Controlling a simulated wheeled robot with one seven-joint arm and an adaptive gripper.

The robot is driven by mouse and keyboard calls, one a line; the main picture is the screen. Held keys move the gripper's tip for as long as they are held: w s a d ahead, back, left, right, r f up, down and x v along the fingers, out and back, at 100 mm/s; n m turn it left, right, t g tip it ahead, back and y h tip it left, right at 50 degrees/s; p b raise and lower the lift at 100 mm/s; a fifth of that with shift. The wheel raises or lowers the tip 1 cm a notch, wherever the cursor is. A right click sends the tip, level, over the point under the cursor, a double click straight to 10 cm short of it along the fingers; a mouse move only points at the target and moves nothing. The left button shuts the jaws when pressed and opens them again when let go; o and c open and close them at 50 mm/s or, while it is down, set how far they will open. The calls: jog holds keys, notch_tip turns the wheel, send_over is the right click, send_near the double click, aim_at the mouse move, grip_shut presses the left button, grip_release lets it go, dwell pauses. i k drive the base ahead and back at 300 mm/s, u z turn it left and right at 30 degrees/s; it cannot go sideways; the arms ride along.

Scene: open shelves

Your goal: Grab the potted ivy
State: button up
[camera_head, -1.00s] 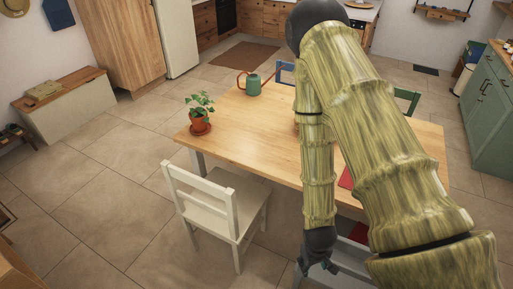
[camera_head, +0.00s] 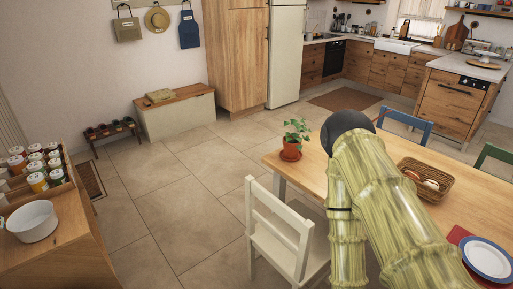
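The potted ivy (camera_head: 292,141) has green leaves and a terracotta pot on a reddish saucer. It stands upright near the left end of the wooden table (camera_head: 318,168), just left of my arm's dark upper joint. My arm covers the middle of the picture and hides part of the table. My gripper is not visible; the arm runs down out of the picture at the bottom.
A white chair (camera_head: 282,232) stands at the table's near left side. A basket (camera_head: 447,187) and a blue-rimmed plate (camera_head: 487,258) are on the table right of my arm. A cabinet with a white bowl (camera_head: 32,221) and jars is at left. The floor between is open.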

aim_at(292, 143)
jog(key=u, duration=1.45)
jog(key=i, duration=1.9)
jog(key=z, duration=2.55)
